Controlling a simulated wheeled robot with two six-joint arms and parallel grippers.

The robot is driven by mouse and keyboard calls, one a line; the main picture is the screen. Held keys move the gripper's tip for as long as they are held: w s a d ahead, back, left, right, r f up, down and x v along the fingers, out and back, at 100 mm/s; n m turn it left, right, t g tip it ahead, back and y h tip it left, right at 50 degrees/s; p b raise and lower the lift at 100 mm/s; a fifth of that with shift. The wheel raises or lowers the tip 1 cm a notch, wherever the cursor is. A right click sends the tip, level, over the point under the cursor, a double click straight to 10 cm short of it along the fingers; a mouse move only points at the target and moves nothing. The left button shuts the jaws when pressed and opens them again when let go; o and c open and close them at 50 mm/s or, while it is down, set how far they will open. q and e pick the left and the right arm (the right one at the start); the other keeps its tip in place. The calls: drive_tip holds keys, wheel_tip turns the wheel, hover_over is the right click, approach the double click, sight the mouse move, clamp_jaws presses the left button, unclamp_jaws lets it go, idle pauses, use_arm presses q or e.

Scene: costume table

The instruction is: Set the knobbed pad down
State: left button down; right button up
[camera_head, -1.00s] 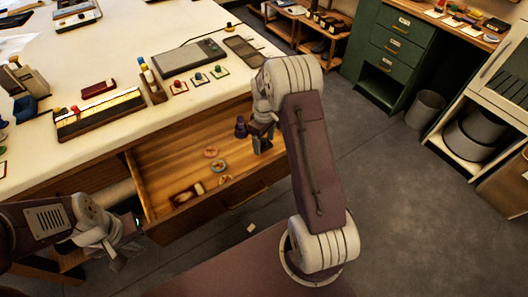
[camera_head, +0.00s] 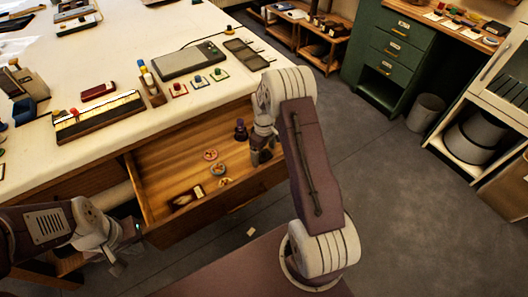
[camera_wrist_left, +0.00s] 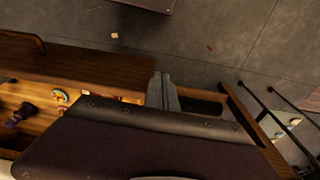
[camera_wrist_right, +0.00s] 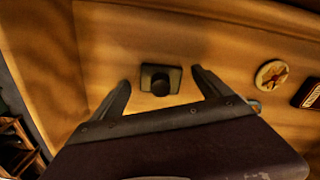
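The knobbed pad, a small dark square with a round dark knob (camera_wrist_right: 160,80), shows in the right wrist view over the wooden floor of the open drawer. It appears to lie flat there. My right gripper (camera_wrist_right: 164,90) is open, with one finger on each side of the pad and a visible gap to both. In the head view the right gripper (camera_head: 262,151) is low inside the drawer, and its arm partly blocks the view. My left gripper (camera_head: 125,245) is at the drawer's left front, outside it; its fingers are together and empty in the left wrist view (camera_wrist_left: 162,90).
The open drawer (camera_head: 170,160) also holds a dark purple knobbed piece (camera_head: 240,131), round discs (camera_head: 210,155) and a small dark box (camera_head: 187,196). Pads with coloured knobs (camera_head: 200,82) and a grey device (camera_head: 188,58) are on the table above.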

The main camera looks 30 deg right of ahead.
sight(264, 151)
drive_tip(key=shift+r, duration=0.4)
wheel_tip(264, 151, up, 12)
drive_tip(key=p, duration=0.2)
drive_tip(key=s+a+m, duration=0.2)
drive_tip(key=s+a, duration=0.3)
drive_tip(key=s, duration=0.4)
drive_tip(key=s+a+m+t, duration=0.1)
drive_tip(key=s+a+m, duration=0.2)
drive_tip(key=s+a, duration=0.3)
drive_tip(key=s, duration=0.3)
drive_tip(key=shift+s+r, duration=0.2)
drive_tip(key=shift+r, duration=0.05)
